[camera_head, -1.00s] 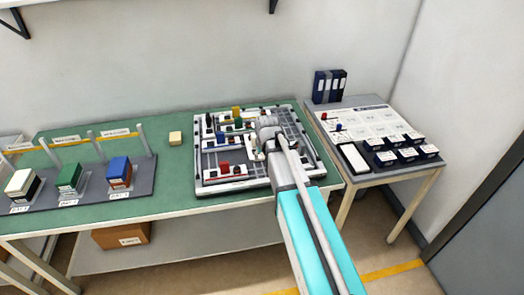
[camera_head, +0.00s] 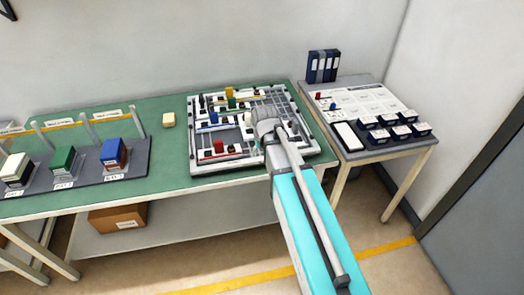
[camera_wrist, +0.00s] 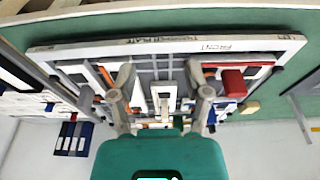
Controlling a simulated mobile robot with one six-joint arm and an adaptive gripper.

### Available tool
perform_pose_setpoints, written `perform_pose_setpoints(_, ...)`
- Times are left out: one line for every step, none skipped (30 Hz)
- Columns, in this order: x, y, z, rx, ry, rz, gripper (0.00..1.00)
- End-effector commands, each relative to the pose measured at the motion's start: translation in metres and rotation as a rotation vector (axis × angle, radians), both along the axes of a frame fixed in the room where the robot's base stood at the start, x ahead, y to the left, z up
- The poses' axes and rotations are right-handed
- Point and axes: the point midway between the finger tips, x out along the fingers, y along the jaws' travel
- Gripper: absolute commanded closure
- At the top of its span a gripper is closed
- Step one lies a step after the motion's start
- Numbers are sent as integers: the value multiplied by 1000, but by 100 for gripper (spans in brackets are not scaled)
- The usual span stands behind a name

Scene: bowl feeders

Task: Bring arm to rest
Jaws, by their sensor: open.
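My gripper (camera_wrist: 162,90) shows in the wrist view with its two fingers apart and nothing between them. Behind the fingers lies the white and grey fixture plate (camera_wrist: 60,48), seen upside down, with a red block (camera_wrist: 233,82) near its edge. In the head view my arm reaches up from the bottom right, and its wrist covers the right part of the plate (camera_head: 200,168). The fingertips are hidden there. Red (camera_head: 218,147), yellow (camera_head: 229,92) and blue (camera_head: 213,118) pieces stand on the plate.
The plate lies on a green-topped bench (camera_head: 165,160). A dark rack (camera_head: 132,160) with white, green and blue box stacks stands at the left. A side table (camera_head: 365,155) at the right bears several small boxes and binders (camera_head: 323,66). Floor in front is clear.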

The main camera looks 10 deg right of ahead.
Motion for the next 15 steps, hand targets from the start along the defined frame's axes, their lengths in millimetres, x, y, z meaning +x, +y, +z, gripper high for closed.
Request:
perform_pose_setpoints(0, 0, 0, 0, 0, 0, 37)
perform_pose_setpoints(0, 0, 0, 0, 0, 0, 37)
perform_pose_setpoints(0, 0, 0, 0, 0, 0, 37)
perform_pose_setpoints(-1, 1, 0, 0, 1, 1, 37)
perform_pose_setpoints(-2, 1, 0, 0, 2, 1, 37)
perform_pose_setpoints(-5, 1, 0, 0, 5, 1, 37)
perform_pose_setpoints(-8, 1, 0, 0, 9, 1, 37)
perform_pose_setpoints(-11, 1, 0, 0, 14, 1, 37)
perform_pose_setpoints(-18, 1, -1, 0, 24, 1, 37)
perform_pose_setpoints(-24, 1, -1, 0, 32, 1, 37)
perform_pose_setpoints(-30, 1, -1, 0, 41, 1, 37)
perform_pose_setpoints(-40, 1, -2, 0, 55, 1, 37)
perform_pose_setpoints(-48, 1, -2, 0, 68, 1, 37)
perform_pose_setpoints(-56, 1, -2, 0, 80, 1, 37)
perform_pose_setpoints(-68, 1, -3, 0, 98, 1, 37)
